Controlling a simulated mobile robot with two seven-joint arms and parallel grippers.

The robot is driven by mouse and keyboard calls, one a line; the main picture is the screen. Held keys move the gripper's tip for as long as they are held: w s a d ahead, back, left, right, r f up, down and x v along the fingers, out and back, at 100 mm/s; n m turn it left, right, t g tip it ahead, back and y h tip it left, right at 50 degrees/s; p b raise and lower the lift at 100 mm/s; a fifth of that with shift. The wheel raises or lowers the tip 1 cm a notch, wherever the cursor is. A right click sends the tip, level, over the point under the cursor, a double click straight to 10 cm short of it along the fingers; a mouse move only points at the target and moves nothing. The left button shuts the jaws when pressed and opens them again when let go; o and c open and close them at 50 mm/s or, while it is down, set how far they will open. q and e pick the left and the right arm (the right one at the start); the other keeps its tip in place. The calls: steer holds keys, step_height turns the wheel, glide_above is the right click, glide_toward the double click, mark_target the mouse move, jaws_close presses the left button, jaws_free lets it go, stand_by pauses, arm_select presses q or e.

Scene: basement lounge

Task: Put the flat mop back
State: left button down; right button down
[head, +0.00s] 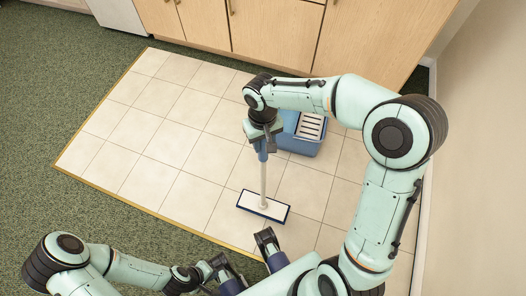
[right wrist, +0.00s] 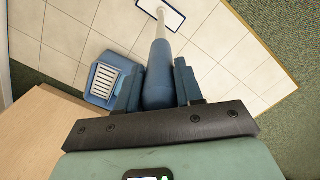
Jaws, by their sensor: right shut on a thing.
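The flat mop (head: 264,206) has a white pole, a blue grip and a flat white head with a dark blue edge. It stands about upright over the tiles; whether its head touches the floor is unclear. My right gripper (head: 262,147) is shut around the blue grip near the top. In the right wrist view the grip (right wrist: 157,75) sits between both fingers. A blue bucket (head: 299,144) with a white slatted wringer stands just behind and right of the mop, partly hidden by my right arm; it also shows in the right wrist view (right wrist: 101,87). My left gripper (head: 248,260) is low in the head view, fingers apart and empty.
Beige tiles (head: 170,140) with a yellowish edge strip lie left of the mop and are clear. Green carpet (head: 50,90) surrounds them. Wooden cabinets (head: 275,30) stand at the back, and a pale wall (head: 480,130) rises at the right.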

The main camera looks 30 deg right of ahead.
mark_target(263, 152)
steer(key=shift+f+b, duration=0.5)
steer(key=shift+f, duration=2.55)
steer(key=c, duration=0.7)
jaws_free()
steer(key=shift+f, duration=0.1)
steer(key=shift+c, duration=0.2)
steer(key=shift+r, duration=0.25)
steer(key=r, duration=0.4)
steer(key=r+p, duration=0.1)
steer(key=r, duration=0.3)
steer(key=r+p, duration=0.1)
steer(key=r, duration=0.3)
steer(key=shift+w, duration=0.3)
steer(key=shift+f, duration=0.1)
